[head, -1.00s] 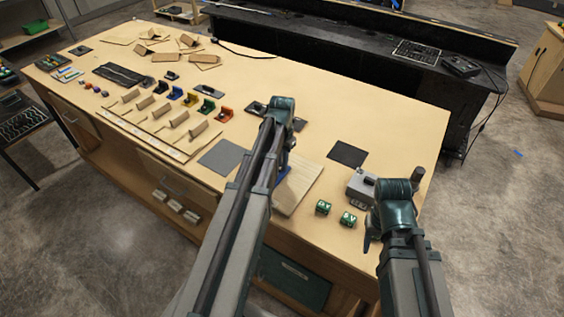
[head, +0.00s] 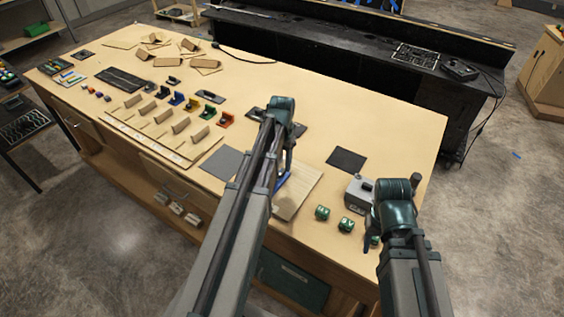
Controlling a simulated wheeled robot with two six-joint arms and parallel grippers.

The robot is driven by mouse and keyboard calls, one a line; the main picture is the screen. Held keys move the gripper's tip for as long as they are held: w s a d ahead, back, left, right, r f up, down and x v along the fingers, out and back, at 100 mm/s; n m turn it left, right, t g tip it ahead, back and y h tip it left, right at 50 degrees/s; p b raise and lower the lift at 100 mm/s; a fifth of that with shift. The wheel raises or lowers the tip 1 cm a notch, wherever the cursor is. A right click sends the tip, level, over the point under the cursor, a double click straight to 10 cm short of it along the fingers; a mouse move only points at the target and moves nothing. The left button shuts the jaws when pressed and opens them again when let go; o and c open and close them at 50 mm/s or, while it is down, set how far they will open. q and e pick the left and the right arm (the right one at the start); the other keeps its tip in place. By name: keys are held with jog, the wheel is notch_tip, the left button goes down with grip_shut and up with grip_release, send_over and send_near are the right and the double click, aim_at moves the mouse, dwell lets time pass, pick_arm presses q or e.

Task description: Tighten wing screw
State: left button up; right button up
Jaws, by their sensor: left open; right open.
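I cannot make out a wing screw in the head view; it is too small or hidden. A grey box-shaped device (head: 357,193) stands near the right end of the wooden table, partly behind my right arm. My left gripper (head: 282,181) points down over a light wooden board (head: 302,191) and is open; its arm hides part of the board. I cannot tell whether it touches the board. My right gripper (head: 370,243) is open and points down at the table's front right edge, mostly hidden by its own wrist.
A dark square mat (head: 347,159) and a grey mat (head: 222,162) lie flat. Coloured brackets (head: 208,111) and a slotted wooden rack (head: 160,138) fill the left. The table's back right is clear.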

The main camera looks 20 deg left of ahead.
aim_at(283, 172)
pick_arm(q)
notch_tip(283, 172, up, 11)
jog(key=p, duration=0.9)
jog(key=shift+p, duration=0.4)
pick_arm(e)
notch_tip(283, 172, up, 11)
jog(key=shift+f, duration=0.1)
pick_arm(q)
jog(key=s+d+f+b, duration=0.5)
jog(key=d, duration=0.2)
jog(key=s+d+f+m+b, duration=0.1)
jog(key=s+d+f+b, duration=0.4)
jog(key=d, duration=0.3)
jog(key=s+d+f+m+y+b, duration=0.1)
jog(key=s+d+f+b, duration=0.4)
jog(key=s+d, duration=0.2)
jog(key=shift+s+d+f, duration=0.15)
jog(key=shift+s+d, duration=0.1)
jog(key=shift+d, duration=0.35)
pick_arm(e)
notch_tip(283, 172, down, 15)
jog(key=shift+f, duration=0.15)
pick_arm(q)
jog(key=shift+s+d, duration=0.1)
